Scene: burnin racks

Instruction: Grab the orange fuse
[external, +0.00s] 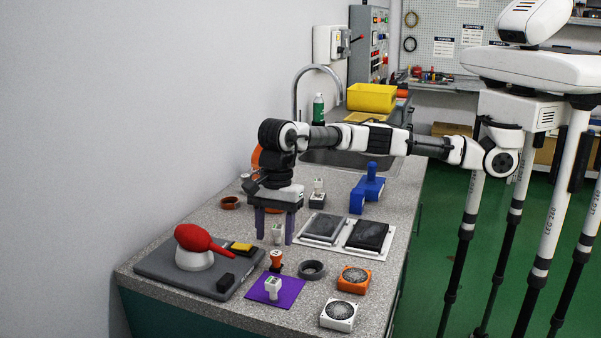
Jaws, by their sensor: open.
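The orange fuse (276,257) stands upright on the grey speckled counter, with a pale mark on its front and a dark lower part. It is beside the right edge of the dark grey mat. My gripper (274,239) points down with its two purple-grey fingers apart. In the picture it is just above and behind the orange fuse, and I see no contact between them. A whitish fuse-like piece (277,232) shows between the fingers; I cannot tell whether it is between them or behind them.
A purple mat (294,292) holds a whitish piece (272,285). A dark ring (312,270), an orange fan (353,280) and a white fan (339,315) are to the right. The grey mat (165,264) carries a red-topped object (197,239). Two framed dark pads (368,236) lie behind.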

